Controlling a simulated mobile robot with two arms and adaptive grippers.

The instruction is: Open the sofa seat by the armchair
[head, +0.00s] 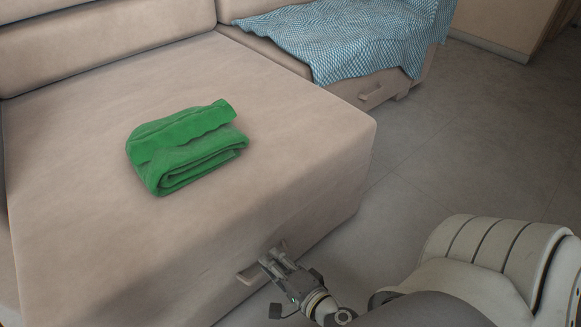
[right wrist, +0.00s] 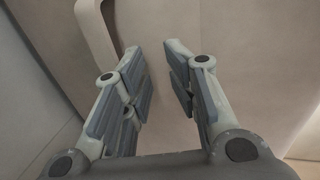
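The beige sofa seat (head: 290,110) fills the left and middle of the head view, and its top looks closed. A pale bar handle (head: 245,276) is on its front face, low down. My right gripper (head: 268,262) is at that front face, just right of the handle and partly covering it. In the right wrist view the handle (right wrist: 97,35) curves past the upper left, outside the fingers. The fingers (right wrist: 157,62) are apart with nothing between them, facing the beige surface. I cannot tell whether they touch it. My left gripper is not in view. No armchair can be made out.
A folded green cloth (head: 188,146) lies on the seat. A blue-and-white patterned cloth (head: 350,40) drapes over another sofa section at the back, which has its own handle (head: 372,95). The grey tiled floor (head: 470,140) is clear at right.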

